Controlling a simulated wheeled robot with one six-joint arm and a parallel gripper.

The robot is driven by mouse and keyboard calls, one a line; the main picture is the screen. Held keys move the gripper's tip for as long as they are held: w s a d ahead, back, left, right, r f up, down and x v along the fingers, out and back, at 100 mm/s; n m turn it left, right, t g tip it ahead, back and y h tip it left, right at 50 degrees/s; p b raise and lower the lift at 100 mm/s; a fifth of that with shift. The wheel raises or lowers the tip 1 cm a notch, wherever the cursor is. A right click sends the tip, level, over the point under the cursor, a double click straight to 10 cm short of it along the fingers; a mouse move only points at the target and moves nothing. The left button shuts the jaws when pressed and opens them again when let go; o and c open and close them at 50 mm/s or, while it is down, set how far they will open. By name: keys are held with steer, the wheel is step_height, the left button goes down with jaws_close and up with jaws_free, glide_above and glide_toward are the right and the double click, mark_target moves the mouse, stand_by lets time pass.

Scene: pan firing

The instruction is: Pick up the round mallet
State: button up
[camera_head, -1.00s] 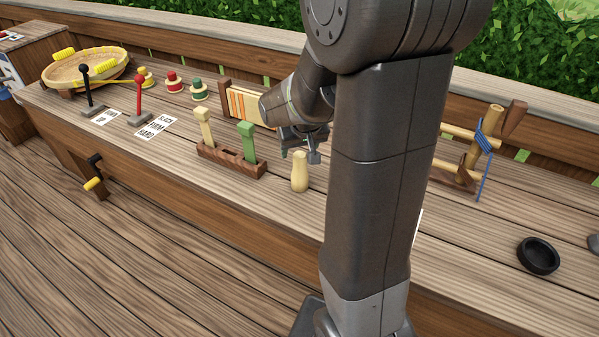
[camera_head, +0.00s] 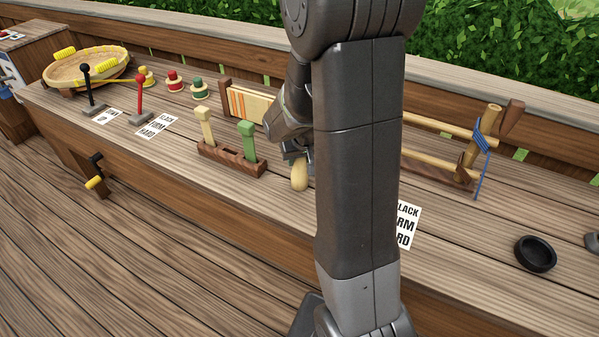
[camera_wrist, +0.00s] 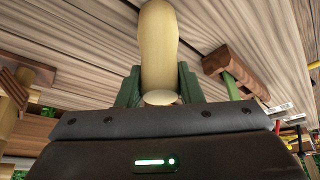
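The round mallet (camera_head: 300,178) is a pale wooden, pin-shaped piece at the middle of the bench. It looks tilted, its rounded end towards the head camera. My gripper (camera_head: 298,153) is at its far, upper end, partly hidden by my arm. In the wrist view the mallet (camera_wrist: 160,45) runs up from between the two green fingers (camera_wrist: 160,88), which close on its narrow end from both sides. I cannot tell whether the mallet still touches the bench.
A brown rack (camera_head: 230,158) with a cream and a green square-headed mallet stands just left. Levers, coloured knobs and a round basket (camera_head: 85,68) lie farther left. A wooden frame (camera_head: 468,165) and black bowl (camera_head: 535,253) are right. The front bench planks are mostly clear.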

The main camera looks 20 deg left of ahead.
jaws_close()
steer(key=shift+r, duration=0.15)
step_height(320, 180, up, 10)
steer(key=shift+f, duration=0.1)
steer(key=shift+o, duration=0.5)
jaws_free()
jaws_close()
